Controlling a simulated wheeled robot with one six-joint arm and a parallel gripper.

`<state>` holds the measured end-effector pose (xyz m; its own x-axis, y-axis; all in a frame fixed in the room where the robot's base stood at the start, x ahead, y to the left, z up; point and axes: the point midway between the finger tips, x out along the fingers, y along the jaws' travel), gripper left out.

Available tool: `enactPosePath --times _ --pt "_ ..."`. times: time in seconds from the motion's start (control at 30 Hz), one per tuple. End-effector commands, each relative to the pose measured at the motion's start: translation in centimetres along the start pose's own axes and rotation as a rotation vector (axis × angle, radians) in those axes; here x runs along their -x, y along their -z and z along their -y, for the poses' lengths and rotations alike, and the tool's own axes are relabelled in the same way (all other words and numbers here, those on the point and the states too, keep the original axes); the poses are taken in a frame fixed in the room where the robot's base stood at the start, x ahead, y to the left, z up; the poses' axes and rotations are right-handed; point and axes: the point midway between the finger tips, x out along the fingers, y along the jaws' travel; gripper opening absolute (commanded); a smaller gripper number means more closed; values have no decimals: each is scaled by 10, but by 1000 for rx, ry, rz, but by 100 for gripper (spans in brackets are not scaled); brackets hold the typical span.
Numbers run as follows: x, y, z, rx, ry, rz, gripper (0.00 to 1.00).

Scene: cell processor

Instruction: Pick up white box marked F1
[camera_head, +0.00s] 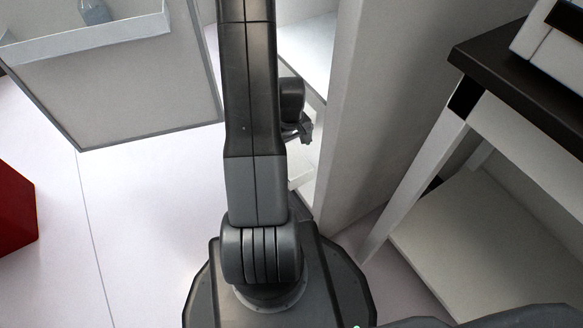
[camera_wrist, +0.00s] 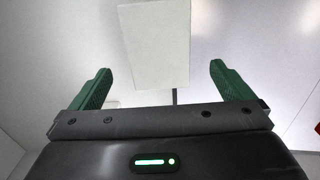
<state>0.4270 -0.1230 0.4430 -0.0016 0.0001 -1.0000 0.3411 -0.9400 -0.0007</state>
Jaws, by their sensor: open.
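A plain white box-like shape (camera_wrist: 155,45) shows in the wrist view, ahead of my gripper (camera_wrist: 158,82) and between the lines of its two green fingers. I see no F1 mark on its visible face. The fingers are apart with nothing between their tips. In the head view my arm hides much of the middle, and only a small part of my gripper (camera_head: 302,128) shows beside the white shelf unit. A small white piece (camera_head: 300,170) shows low in that unit, partly hidden by my arm; I cannot tell if it is the same box.
A tall white panel (camera_head: 375,110) stands right of my arm. A dark-topped table (camera_head: 520,85) with a lower shelf (camera_head: 470,235) is at the right. A white cabinet (camera_head: 120,90) is at the upper left, a red object (camera_head: 15,210) at the left edge. The floor at left is clear.

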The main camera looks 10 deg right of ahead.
Motion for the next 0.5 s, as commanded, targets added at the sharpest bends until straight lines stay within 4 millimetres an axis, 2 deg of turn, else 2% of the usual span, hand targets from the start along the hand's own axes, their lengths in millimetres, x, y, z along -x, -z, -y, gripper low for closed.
enactPosePath --times 0.03,0.1,0.37,0.5 --pt "-13 0 0 0 1 2 100" --pt "-22 0 0 0 0 1 100" --pt "-36 0 -1 0 0 -1 100" --pt "-54 0 -2 0 0 0 100"
